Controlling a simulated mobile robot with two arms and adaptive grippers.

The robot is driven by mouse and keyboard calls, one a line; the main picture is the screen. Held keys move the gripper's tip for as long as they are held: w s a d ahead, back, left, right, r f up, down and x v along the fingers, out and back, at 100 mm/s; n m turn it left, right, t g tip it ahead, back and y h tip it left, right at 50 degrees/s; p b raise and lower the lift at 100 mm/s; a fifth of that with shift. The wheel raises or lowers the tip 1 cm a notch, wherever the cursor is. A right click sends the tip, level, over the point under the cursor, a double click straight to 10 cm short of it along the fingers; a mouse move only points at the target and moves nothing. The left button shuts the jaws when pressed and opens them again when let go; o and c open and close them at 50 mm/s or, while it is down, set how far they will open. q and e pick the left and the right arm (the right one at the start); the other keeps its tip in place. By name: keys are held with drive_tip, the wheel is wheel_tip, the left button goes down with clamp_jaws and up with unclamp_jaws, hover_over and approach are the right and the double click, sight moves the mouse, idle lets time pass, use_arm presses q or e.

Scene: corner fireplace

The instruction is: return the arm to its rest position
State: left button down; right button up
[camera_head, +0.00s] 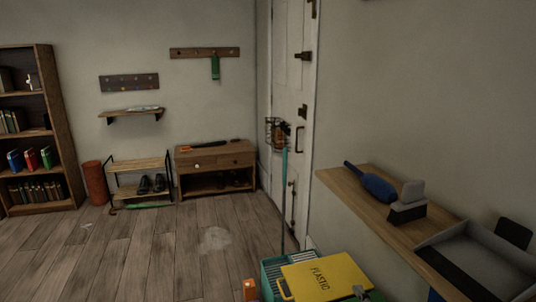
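Neither of my arms nor my grippers can be made out in the head view. Whether either gripper holds anything is hidden. No task object other than the arm is named.
A wooden shelf (345,190) along the right wall bears a blue handheld device (372,184), a grey block-like object (407,207) and a grey tray (463,270). A yellow PLASTIC lid (318,280) and teal crate (270,275) stand below. Open floor (150,250) lies left; a bookcase (62,130) stands beyond.

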drive_tip(key=s+d+f+m+g+h, duration=0.65)
drive_tip(key=d+f+m, duration=0.2)
drive_tip(key=m, duration=0.45)
drive_tip(key=s+a+f+m+g+y, duration=0.1)
drive_tip(key=s+a+f+g, duration=0.15)
drive_tip(key=s, duration=0.45)
drive_tip(key=s+a+f+m+g+y, duration=0.1)
drive_tip(key=s+a+f+m+g, duration=0.15)
drive_tip(key=s, duration=0.35)
drive_tip(key=s+a+f+g+y, duration=0.1)
drive_tip(key=s+a+f+g, duration=0.1)
drive_tip(key=s+f+g, duration=0.35)
drive_tip(key=s+f, duration=0.2)
drive_tip(key=f, duration=1.1)
drive_tip(key=s+f, duration=0.2)
drive_tip(key=f, duration=1)
drive_tip(key=s+d+f, duration=0.3)
drive_tip(key=s+f, duration=1.2)
drive_tip(key=s, duration=0.1)
drive_tip(key=shift+f+g, duration=0.3)
drive_tip(key=shift+g, duration=0.1)
